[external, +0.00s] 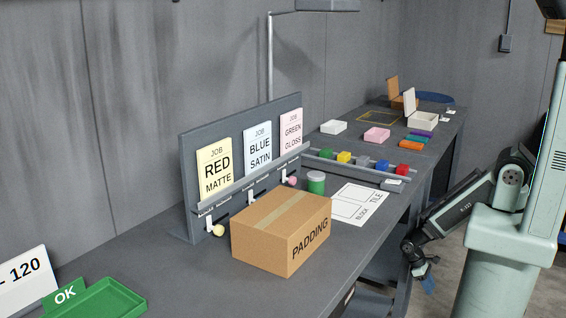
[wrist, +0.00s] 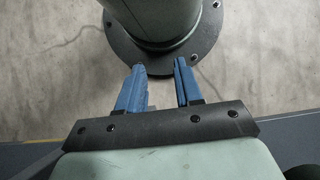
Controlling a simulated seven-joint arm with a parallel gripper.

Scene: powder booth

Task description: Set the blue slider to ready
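A grey board (external: 240,115) on the bench holds three job cards. The BLUE SATIN card (external: 258,150) is in the middle, with a slider (external: 251,196) below it. Only a white upper part of that slider shows; its knob and setting are hidden behind the PADDING box (external: 270,228). The red card's slider has a pale yellow knob (external: 218,230); the green card's has a pink knob (external: 292,181). My gripper (external: 428,277) hangs low beside the bench, away from the board. In the wrist view its blue fingers (wrist: 158,68) are apart and empty, over the floor.
The PADDING box stands close in front of the board's middle. A green-sided jar (external: 316,183), a white printed sheet (external: 360,203) and a rack of coloured blocks (external: 355,165) lie right of it. A green OK tray (external: 105,298) is at front left.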

